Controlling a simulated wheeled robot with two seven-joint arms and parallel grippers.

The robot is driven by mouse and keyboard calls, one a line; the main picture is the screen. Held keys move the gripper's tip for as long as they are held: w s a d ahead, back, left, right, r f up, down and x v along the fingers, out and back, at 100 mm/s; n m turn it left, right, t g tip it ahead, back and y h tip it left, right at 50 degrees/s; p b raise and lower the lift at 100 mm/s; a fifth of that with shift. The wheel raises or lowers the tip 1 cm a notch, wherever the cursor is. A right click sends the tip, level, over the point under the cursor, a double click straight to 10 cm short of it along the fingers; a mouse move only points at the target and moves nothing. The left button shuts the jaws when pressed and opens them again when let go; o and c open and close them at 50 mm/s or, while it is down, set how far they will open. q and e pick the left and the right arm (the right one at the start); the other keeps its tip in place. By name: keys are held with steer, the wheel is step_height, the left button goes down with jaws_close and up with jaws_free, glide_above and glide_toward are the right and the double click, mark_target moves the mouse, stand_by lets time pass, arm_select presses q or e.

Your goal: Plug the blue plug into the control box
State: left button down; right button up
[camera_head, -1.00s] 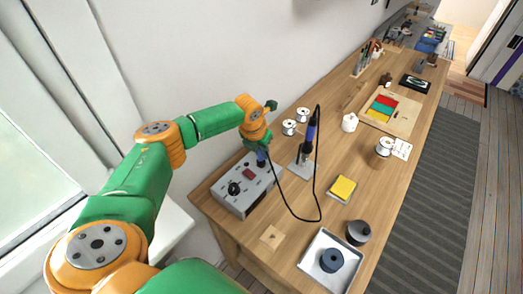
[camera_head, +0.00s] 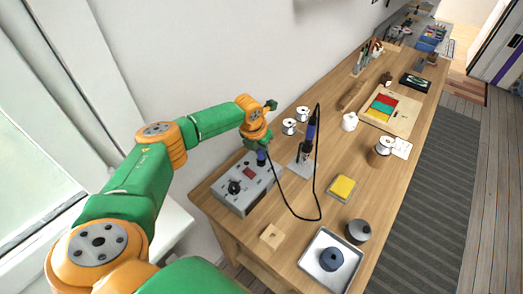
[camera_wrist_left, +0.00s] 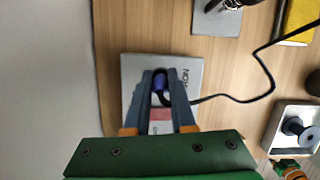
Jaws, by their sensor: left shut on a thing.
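The grey control box (camera_head: 238,196) sits on the bench's near left corner, with a dark knob and a red display on top. The blue plug (camera_head: 261,158) is upright at the back right of the box's top face; it also shows in the left wrist view (camera_wrist_left: 159,84). My left gripper (camera_head: 259,148) is above the box, shut on the plug, its fingers (camera_wrist_left: 161,88) on either side of it. A black cable runs from the plug to the soldering iron (camera_head: 309,135) in its stand. The plug's lower end and the socket are hidden, so seating cannot be told. My right gripper is not in view.
The iron's stand (camera_head: 298,169) is right of the box, with solder spools (camera_head: 289,127) behind it. A yellow sponge (camera_head: 343,188), a dark round pot (camera_head: 358,231) and a white tray (camera_head: 312,262) stand to the right. The cable loops over bare bench.

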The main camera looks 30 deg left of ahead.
arm_select(q)
steer(key=shift+f, duration=0.4)
stand_by(0.5)
steer(key=shift+c, duration=1)
jaws_free()
steer(key=shift+r, duration=0.15)
